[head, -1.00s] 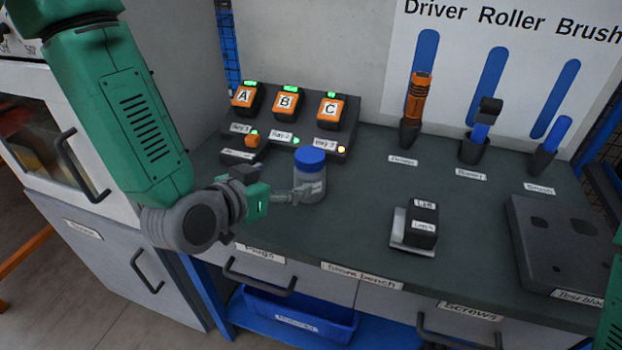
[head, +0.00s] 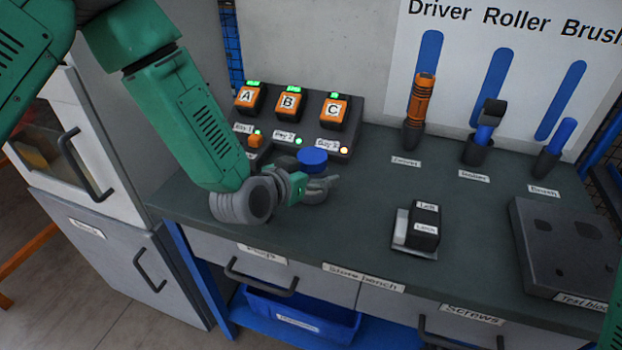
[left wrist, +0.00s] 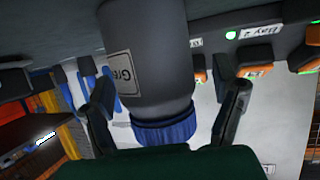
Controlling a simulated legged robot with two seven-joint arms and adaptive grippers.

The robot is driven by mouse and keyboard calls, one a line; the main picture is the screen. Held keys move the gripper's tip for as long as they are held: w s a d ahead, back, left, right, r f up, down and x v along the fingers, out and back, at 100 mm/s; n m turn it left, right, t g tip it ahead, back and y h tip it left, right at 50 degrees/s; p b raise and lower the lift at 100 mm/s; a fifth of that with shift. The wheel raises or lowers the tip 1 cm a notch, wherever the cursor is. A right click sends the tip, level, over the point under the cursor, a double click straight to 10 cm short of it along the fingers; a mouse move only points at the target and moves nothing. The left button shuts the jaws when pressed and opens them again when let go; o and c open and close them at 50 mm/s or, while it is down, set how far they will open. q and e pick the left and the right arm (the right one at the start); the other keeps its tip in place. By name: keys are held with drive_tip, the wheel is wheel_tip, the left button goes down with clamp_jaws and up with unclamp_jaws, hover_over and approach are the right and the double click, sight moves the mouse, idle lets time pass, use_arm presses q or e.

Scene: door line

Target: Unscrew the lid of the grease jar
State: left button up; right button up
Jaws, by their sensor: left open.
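The grease jar has a grey body and a ribbed blue lid (head: 312,159). It stands on the bench by the battery dock, its body mostly hidden behind my left gripper (head: 322,186) in the head view. In the left wrist view the jar body (left wrist: 150,65) appears upside down, with a partly readable label. The lid (left wrist: 165,132) is on it, towards the bottom of the picture. My left gripper (left wrist: 171,92) is open, one finger on each side of the jar, with visible gaps. My right gripper is out of view.
The charging dock (head: 343,151) with orange batteries A, B and C stands behind the jar. A black and grey block (head: 416,228) lies to its right. An orange driver (head: 421,98), a roller and a brush stand in holders. Bench between jar and block is clear.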

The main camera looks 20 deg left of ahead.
use_arm(q)
drive_tip(key=shift+d, duration=0.3)
drive_tip(key=c, duration=1.5)
drive_tip(key=shift+c, duration=0.2)
drive_tip(key=shift+a+r, duration=0.15)
drive_tip(key=shift+r, duration=0.3)
wheel_tip(320, 180, up, 9)
drive_tip(key=shift+r+p, duration=0.15)
drive_tip(key=shift+p, duration=0.3)
